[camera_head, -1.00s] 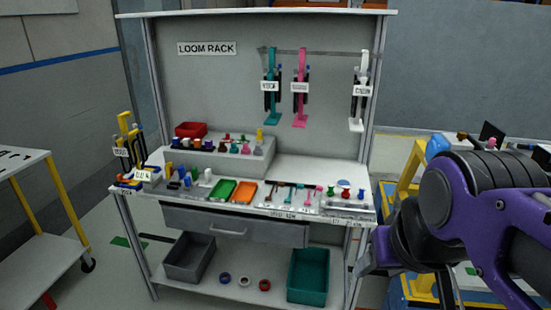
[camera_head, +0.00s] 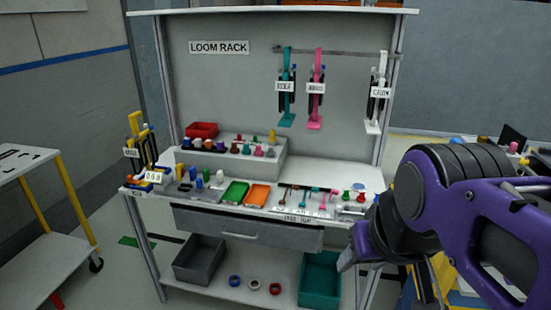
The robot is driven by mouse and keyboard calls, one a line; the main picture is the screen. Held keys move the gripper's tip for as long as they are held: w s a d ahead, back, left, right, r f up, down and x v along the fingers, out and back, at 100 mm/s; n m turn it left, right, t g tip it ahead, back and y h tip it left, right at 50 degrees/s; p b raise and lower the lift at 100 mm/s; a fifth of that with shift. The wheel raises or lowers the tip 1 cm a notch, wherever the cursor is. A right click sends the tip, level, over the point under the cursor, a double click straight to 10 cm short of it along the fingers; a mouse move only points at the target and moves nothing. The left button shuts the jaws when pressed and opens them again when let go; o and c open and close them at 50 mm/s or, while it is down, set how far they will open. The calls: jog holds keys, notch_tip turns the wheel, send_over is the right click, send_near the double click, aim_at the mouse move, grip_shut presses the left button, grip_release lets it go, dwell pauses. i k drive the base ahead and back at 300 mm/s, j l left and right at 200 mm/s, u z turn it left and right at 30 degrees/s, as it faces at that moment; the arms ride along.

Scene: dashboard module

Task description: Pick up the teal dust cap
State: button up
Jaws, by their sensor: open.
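I cannot single out the teal dust cap for certain. A small teal piece (camera_head: 303,194) lies in a row of coloured pieces at the front of the rack's worktop, left of a pink one. It is too small to tell whether it is the cap. Several small coloured caps (camera_head: 235,147) stand on the grey riser, their colours hard to separate. My purple and black arm fills the lower right. Narrow dark parts below it look like the fingers of my gripper (camera_head: 430,283), open and well apart from the worktop pieces. The arm covers the worktop's right end.
The worktop holds a green tray (camera_head: 235,192), an orange tray (camera_head: 258,195) and a red bin (camera_head: 202,130) on the riser. Teal, pink and white holders hang above. A grey bin (camera_head: 199,260) and teal bin (camera_head: 319,280) stand below.

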aim_at(246, 150)
jog(key=i+j+z, duration=0.1)
jog(key=i+j, duration=0.2)
jog(key=i+j+z, duration=0.1)
jog(key=i+j, duration=0.2)
jog(key=j, duration=0.25)
jog(key=i+j+z, duration=0.1)
jog(key=i+j, duration=0.2)
jog(key=j, duration=0.15)
